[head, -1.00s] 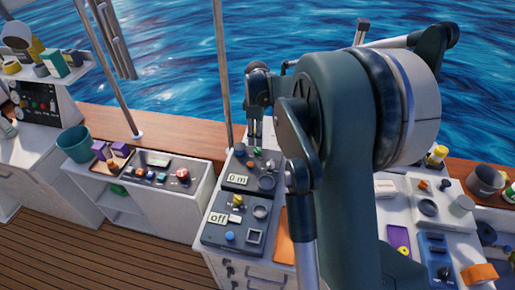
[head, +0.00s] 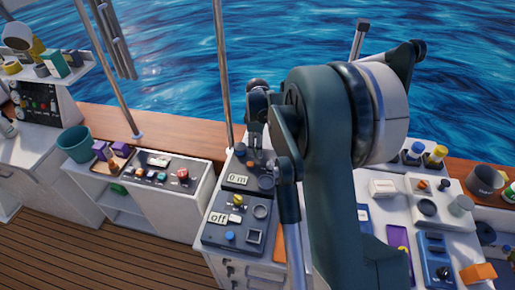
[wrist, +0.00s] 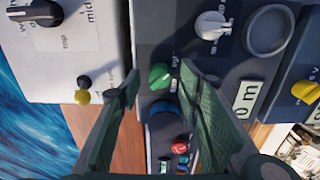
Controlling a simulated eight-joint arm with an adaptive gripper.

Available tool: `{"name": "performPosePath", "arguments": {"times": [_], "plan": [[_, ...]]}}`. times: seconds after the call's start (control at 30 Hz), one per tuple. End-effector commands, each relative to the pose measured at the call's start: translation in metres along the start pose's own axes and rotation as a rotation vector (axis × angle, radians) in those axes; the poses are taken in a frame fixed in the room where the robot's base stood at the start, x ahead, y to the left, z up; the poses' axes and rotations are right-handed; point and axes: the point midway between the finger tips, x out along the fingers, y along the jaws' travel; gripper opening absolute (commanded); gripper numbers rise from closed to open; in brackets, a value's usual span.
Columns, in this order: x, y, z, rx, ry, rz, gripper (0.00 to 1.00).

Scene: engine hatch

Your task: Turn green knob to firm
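The green knob (wrist: 160,76) sits on a dark panel (wrist: 150,25) in the wrist view, with small lettering beside it that I cannot read fully. My gripper (wrist: 160,70) is open, with one finger on each side of the knob; the fingers look apart from it, though I cannot tell their height above the panel. In the head view, my gripper (head: 256,152) is low over the back of the panel with the "0 m" display (head: 237,180). The green knob is hidden there by my gripper.
In the wrist view, a blue round part (wrist: 163,108) lies close below the green knob. A white knob (wrist: 212,25) and a round recess (wrist: 268,30) are to the upper right. A white panel with a black knob (wrist: 38,12) is at left.

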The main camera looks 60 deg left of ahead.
Motion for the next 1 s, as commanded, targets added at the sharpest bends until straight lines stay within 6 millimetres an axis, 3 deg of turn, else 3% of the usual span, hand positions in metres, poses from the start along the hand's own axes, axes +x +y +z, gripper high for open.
{"name": "performPosePath", "arguments": {"times": [0.2,0.5,0.7,1.0], "plan": [[0.0117,0.0,0.0,0.0,0.0,0.0,0.35],[0.0128,-0.0001,0.0,0.0,0.0,0.0,0.35],[0.0126,0.0,0.0,0.0,0.0,0.0,0.09],[0.0129,0.0,0.0,0.011,0.0,0.0,0.08]]}}
